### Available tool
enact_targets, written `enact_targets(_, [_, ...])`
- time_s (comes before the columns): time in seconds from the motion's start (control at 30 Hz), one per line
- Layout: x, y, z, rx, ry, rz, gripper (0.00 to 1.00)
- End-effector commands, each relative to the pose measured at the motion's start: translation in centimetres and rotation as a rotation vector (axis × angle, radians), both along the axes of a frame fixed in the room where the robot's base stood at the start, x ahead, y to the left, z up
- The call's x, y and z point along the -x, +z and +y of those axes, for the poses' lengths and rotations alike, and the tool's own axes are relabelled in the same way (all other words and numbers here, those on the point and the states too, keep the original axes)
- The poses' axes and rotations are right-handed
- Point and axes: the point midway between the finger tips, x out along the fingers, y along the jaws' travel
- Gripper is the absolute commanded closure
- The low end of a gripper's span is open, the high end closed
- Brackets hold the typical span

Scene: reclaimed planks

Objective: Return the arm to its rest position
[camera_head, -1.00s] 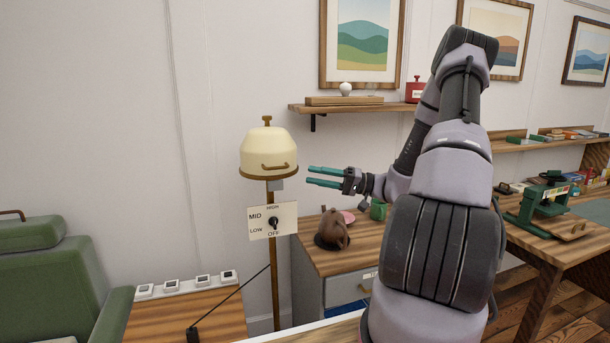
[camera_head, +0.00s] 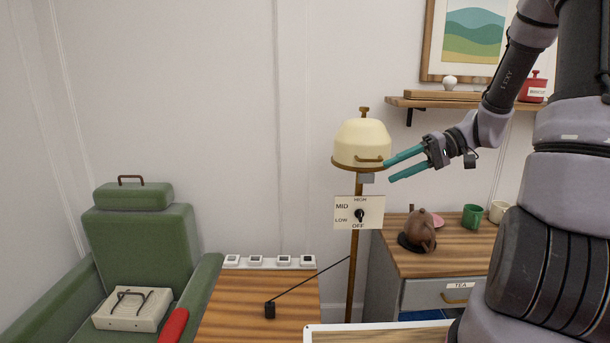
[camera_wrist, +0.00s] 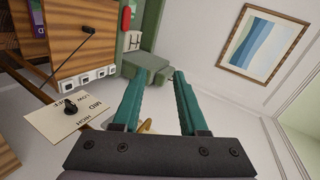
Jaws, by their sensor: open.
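My gripper (camera_head: 390,168) is open, its two teal fingers spread apart, with nothing between them in the head view. It is raised in the air just right of the cream lamp shade (camera_head: 362,140); in that view the upper fingertip is close to the shade's brass handle, and I cannot tell whether they touch. In the wrist view both fingers of my gripper (camera_wrist: 156,85) show apart, with a bit of brass just behind them. My arm reaches in from the right side, bent and raised.
A dial plate (camera_head: 345,213) hangs on the lamp's pole. A cabinet (camera_head: 440,262) bears a brown teapot (camera_head: 422,230) and a green mug (camera_head: 472,217). A shelf (camera_head: 430,103) is above. A green armchair (camera_head: 140,245) stands left. The wall at upper left is bare.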

Motion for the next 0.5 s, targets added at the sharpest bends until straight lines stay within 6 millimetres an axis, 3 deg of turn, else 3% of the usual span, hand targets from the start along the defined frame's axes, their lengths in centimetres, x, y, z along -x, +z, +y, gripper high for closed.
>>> enact_targets(0.27, [5.4, 3.7, 1.1, 0.438, -0.047, 0.069, 0.58])
enact_targets(0.5, [9.1, 7.6, 0.3, 0.703, -0.258, 0.008, 0.58])
